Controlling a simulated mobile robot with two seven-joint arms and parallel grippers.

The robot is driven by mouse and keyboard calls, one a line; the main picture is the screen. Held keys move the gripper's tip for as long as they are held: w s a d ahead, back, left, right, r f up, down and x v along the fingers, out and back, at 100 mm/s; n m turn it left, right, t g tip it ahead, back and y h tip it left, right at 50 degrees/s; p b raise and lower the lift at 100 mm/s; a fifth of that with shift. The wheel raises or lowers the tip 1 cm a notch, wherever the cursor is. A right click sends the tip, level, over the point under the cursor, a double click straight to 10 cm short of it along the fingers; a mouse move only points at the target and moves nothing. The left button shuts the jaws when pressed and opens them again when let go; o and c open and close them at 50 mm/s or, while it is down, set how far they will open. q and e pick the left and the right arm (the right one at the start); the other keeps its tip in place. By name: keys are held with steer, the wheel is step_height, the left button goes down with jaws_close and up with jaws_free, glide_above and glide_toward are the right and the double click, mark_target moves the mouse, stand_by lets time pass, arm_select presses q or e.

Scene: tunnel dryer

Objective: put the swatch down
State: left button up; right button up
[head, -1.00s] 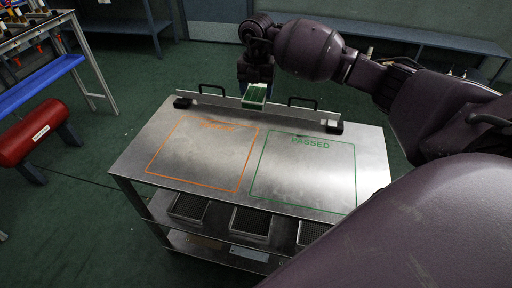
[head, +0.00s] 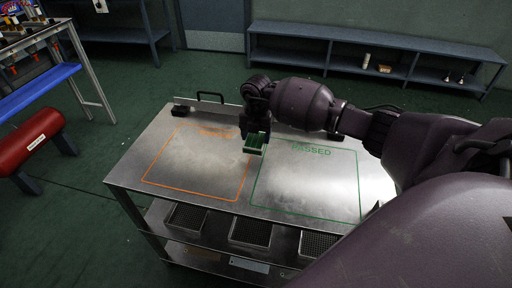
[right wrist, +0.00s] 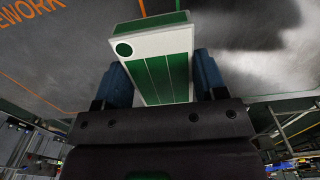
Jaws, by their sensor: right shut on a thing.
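The swatch (head: 255,143) is a small green piece with a pale edge. In the right wrist view the swatch (right wrist: 155,62) shows green stripes, a white border and a green dot. My right gripper (head: 256,138) is shut on it and holds it over the far part of the metal table (head: 210,205), around the gap between the two outlines. The orange outline (head: 190,198), marked REWORK in the wrist view, lies on the left. The green outline marked PASSED (head: 310,152) lies on the right. Both outlined areas look empty. My left gripper is not in view.
A rail with black handles (head: 210,97) runs along the table's far edge, partly hidden by my right arm. Mesh trays (head: 250,228) sit on the shelf below. A red cylinder (head: 35,137) and a blue-edged bench stand at left. A low shelf (head: 380,50) stands behind.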

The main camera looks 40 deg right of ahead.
step_height(320, 180, down, 5)
steer(key=shift+f+b, duration=0.1)
steer(key=shift+b, duration=0.35)
steer(key=shift+f, duration=0.1)
steer(key=o, duration=0.9)
steer(key=shift+o, duration=0.4)
